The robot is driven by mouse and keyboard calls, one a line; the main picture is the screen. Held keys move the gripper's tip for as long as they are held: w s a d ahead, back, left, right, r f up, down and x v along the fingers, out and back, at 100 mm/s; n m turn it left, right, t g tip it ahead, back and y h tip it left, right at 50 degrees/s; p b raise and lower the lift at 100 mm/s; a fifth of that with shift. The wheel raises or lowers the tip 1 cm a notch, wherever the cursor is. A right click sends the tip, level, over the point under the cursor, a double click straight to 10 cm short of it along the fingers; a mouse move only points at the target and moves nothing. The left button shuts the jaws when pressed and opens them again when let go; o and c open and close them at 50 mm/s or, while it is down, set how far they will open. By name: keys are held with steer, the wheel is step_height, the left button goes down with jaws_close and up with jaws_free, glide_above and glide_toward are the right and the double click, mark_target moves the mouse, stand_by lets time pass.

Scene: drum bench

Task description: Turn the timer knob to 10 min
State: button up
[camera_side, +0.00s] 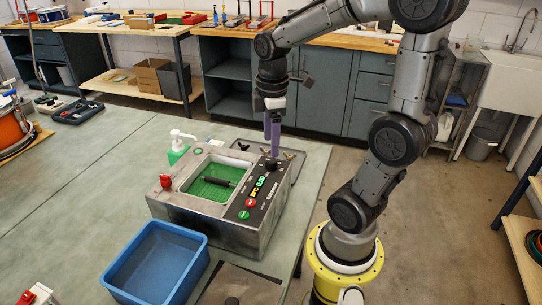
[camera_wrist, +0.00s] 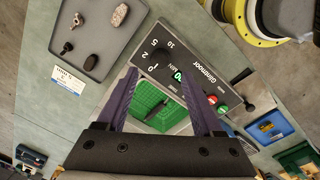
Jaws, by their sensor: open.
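The grey ultrasonic-bath-like machine (camera_side: 215,222) stands on the bench with a black control panel (camera_wrist: 195,72). The black timer knob (camera_side: 271,164) is at the panel's far end in the side view. The numbers 0, 2, 5 and 10 ring the knob's area in the wrist view; which one the knob points to is too small to tell. A green display (camera_side: 261,182) sits beside it, seemingly at zero. My gripper (camera_side: 272,142) points down above the knob, apart from it. Its purple fingers are open in the wrist view (camera_wrist: 158,62), with nothing between them.
The machine's open basin holds a green basket (camera_side: 208,190). A red button (camera_side: 250,202) and a green button (camera_side: 243,214) are on the panel. A grey tray (camera_wrist: 112,52) with small parts lies behind. A blue bin (camera_side: 155,262) and a green pump bottle (camera_side: 178,150) stand nearby.

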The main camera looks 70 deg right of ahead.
mark_target(271, 161)
step_height(271, 161, down, 6)
steer(key=shift+w+d+r, duration=0.1)
steer(key=shift+r, duration=0.05)
stand_by(0.3)
jaws_close()
